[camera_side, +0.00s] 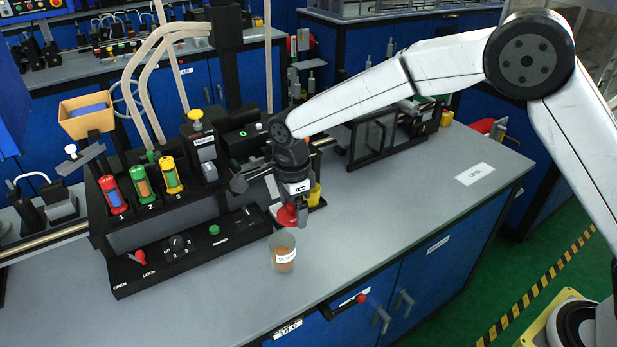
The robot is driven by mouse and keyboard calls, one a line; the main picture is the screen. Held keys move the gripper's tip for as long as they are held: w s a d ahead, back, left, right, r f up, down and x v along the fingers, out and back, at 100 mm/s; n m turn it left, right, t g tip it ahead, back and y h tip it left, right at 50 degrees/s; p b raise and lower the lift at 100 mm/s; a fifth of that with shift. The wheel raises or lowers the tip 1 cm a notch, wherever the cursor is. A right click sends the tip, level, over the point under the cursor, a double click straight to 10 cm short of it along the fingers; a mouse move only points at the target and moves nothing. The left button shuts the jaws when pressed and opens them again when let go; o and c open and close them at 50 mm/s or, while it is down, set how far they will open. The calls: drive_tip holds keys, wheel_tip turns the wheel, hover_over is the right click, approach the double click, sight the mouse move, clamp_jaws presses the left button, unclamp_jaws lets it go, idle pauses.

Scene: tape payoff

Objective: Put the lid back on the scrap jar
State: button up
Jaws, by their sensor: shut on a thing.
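The scrap jar (284,256) is a clear jar with a white label and brownish contents. It stands upright on the grey bench, its top uncovered. My gripper (293,211) points down just behind and above the jar in the picture. It is shut on the red lid (286,217), which shows at the fingertips, apart from the jar. The gripper partly hides the lid, and its exact height above the bench is hard to tell.
The black tape station (150,205) with red, green and yellow cartridges stands left of the jar, its control panel (185,250) close by. A yellow item (314,194) is just behind my gripper. A white label (475,174) lies at right. Bench right of the jar is clear.

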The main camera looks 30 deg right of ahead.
drive_tip(key=shift+w+a, duration=0.3)
drive_tip(key=shift+a, duration=0.3)
drive_tip(key=shift+w+a, duration=0.25)
drive_tip(key=shift+a, duration=0.3)
drive_tip(key=shift+f, duration=0.1)
wheel_tip(320, 180, down, 6)
drive_tip(key=shift+f, duration=0.25)
idle(2.4)
drive_tip(key=o, duration=0.9)
drive_tip(key=shift+r, duration=0.1)
drive_tip(key=shift+r, duration=3.4)
